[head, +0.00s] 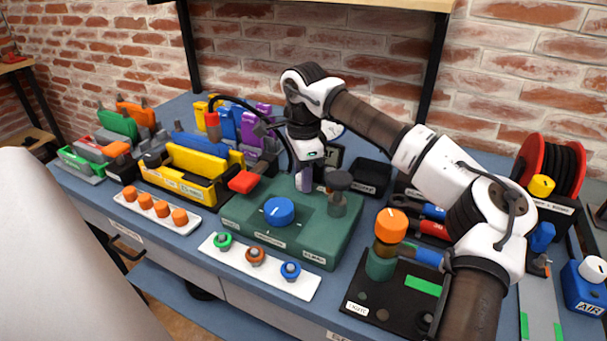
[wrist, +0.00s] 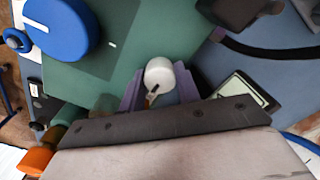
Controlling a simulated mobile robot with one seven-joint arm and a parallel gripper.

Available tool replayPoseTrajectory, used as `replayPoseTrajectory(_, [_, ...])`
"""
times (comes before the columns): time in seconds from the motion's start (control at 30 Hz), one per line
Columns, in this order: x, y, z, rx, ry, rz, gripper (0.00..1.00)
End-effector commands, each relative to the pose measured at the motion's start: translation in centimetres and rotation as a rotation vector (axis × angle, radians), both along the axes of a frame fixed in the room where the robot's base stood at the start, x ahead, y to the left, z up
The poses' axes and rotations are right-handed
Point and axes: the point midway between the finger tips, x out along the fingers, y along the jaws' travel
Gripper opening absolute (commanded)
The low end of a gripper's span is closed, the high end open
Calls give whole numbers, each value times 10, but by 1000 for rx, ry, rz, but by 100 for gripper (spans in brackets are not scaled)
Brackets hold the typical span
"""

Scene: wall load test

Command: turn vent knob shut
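A green box (head: 324,226) stands mid-bench, with a large blue knob (head: 279,211) bearing a white mark on its top. The blue knob also shows at the upper left of the wrist view (wrist: 57,30). My gripper (head: 305,180) points down over the back part of the box. In the wrist view its two purple fingers (wrist: 160,88) stand apart on either side of a small white round knob (wrist: 159,73) with a dark pointer. A narrow gap shows at the left finger; contact at the right cannot be told. In the head view the white knob is hidden. I cannot read which knob is labelled vent.
A dark grey capped post (head: 338,188) stands close to the right of my gripper. White strips with orange pegs (head: 162,209) and coloured rings (head: 255,256) lie in front. A black tray (head: 371,176) is right.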

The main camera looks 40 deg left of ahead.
Motion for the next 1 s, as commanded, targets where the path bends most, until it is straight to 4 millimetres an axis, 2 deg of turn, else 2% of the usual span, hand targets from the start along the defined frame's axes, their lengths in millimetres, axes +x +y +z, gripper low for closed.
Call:
replayPoseTrajectory(0.07, [0,0,0,-1,1,0,10])
replayPoseTrajectory(0.47, [0,0,1,-3,-1,-78,9])
replayPoseTrajectory(1.0, [1,-1,1,-2,-2,-538,9])
